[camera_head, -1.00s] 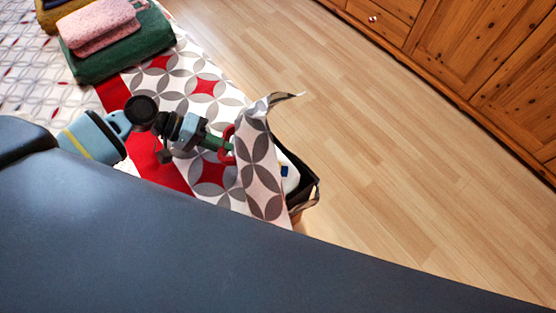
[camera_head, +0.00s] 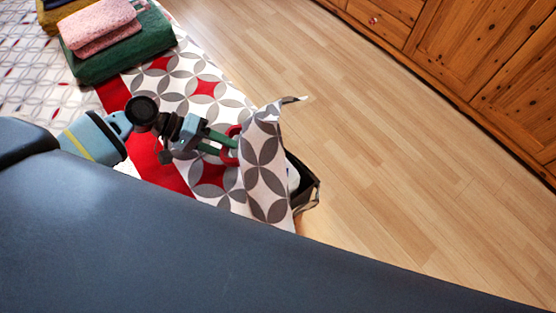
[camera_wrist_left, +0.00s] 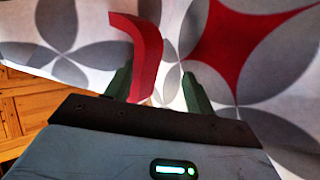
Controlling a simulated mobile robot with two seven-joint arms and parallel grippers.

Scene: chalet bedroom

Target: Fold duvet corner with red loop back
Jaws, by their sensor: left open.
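The duvet (camera_head: 215,103) has a grey, white and red petal pattern, and its corner part (camera_head: 262,165) stands up in a fold by the bed's edge. The red loop (camera_head: 231,156) is at this fold, partly behind the fingers of my left gripper (camera_head: 221,144). The gripper is open, and its two green fingers reach toward the loop. In the left wrist view the red loop (camera_wrist_left: 146,50) rises between the spread fingertips, nearer the left one, with patterned cloth behind. I cannot tell whether a finger touches it. My right gripper is not in view.
A green folded towel (camera_head: 125,52) with pink towels (camera_head: 97,25) on top lies on the bed at upper left. A dark object (camera_head: 305,185) is partly hidden behind the fold. Wooden cabinets (camera_head: 460,60) stand upper right. The wooden floor (camera_head: 400,190) between is clear.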

